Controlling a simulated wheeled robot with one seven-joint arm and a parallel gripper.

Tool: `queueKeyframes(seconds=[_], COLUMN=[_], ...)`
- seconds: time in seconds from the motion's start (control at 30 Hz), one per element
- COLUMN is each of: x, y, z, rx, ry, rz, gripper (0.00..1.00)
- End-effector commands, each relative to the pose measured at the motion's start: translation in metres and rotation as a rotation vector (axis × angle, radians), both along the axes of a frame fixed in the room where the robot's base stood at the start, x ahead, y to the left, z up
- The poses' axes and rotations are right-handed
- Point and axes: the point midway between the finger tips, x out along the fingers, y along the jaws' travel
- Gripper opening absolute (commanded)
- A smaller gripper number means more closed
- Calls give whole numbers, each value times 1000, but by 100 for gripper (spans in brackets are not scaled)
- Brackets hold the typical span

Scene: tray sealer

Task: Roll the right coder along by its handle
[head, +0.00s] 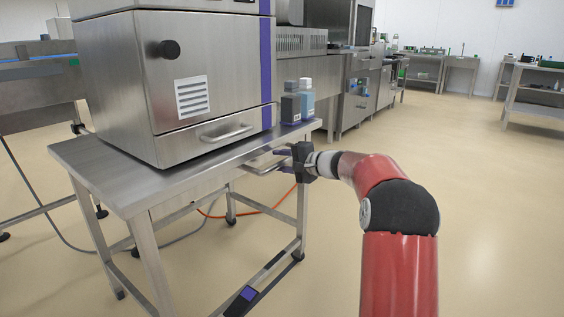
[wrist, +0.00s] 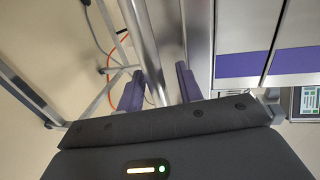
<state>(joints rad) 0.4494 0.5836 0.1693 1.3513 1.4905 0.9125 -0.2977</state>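A coder, a boxy steel machine (head: 165,80) with a black knob and a purple stripe, stands on a steel table (head: 130,185) on wheels. A bar handle (head: 262,167) runs along the table's right edge; it shows in the wrist view as a round steel bar (wrist: 144,36). My gripper (head: 280,153) is at this handle, near the table's back corner. In the wrist view my gripper's purple fingers (wrist: 158,88) stand apart, one on each side of the bar, with a gap beside it. Whether either finger touches it is hidden.
An orange cable (head: 255,208) lies on the floor beneath. Another steel bench (head: 35,95) is at left. The floor at right (head: 490,190) is clear.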

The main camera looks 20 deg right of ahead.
Motion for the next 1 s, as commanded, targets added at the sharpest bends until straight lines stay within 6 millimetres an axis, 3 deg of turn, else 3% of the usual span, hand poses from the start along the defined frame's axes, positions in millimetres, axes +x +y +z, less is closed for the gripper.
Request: queueKeyframes(seconds=[0.17,0.53,1.0], x=[-11,-55,-60], y=[-10,-42,-45], z=[2,14,15], rx=[0,-1,0], ry=[1,0,0], rz=[-3,1,3], gripper=[36,36,36])
